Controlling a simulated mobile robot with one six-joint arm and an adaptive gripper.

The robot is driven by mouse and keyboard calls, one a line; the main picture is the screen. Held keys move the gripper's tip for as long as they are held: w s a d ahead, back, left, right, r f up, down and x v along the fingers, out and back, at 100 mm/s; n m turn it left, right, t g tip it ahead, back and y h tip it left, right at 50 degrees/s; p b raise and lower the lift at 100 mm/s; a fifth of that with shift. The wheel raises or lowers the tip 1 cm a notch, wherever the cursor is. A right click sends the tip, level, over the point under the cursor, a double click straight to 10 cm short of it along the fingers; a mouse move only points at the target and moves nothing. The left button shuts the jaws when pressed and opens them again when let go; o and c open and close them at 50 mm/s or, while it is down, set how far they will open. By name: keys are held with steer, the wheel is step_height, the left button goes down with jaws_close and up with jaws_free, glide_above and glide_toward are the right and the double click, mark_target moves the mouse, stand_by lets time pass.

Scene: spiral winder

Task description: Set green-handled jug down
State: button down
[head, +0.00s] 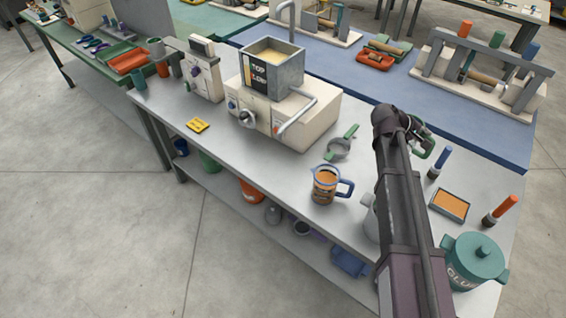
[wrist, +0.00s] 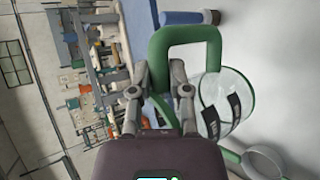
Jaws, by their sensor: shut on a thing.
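The green-handled jug (wrist: 228,100) is clear with dark markings and shows on its side in the tilted wrist view. My gripper (wrist: 160,80) is shut on its green loop handle (wrist: 188,35). In the head view my gripper (head: 400,122) is over the right part of the grey bench, and only a bit of the green handle (head: 428,150) shows beside it. My arm hides most of the jug there. I cannot tell whether its base touches the bench top (head: 270,160).
A blue-handled jug (head: 326,185) with orange contents and a green-handled strainer (head: 340,147) stand left of my arm. A grey vessel (head: 371,220) is partly behind it. Right are a blue-handled tool (head: 439,165), an orange-topped tray (head: 449,205) and a teal glue pot (head: 474,260).

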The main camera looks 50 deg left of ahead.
step_height(320, 180, up, 11)
steer(key=p, duration=0.9)
steer(key=shift+p, duration=0.35)
steer(key=shift+a, duration=0.1)
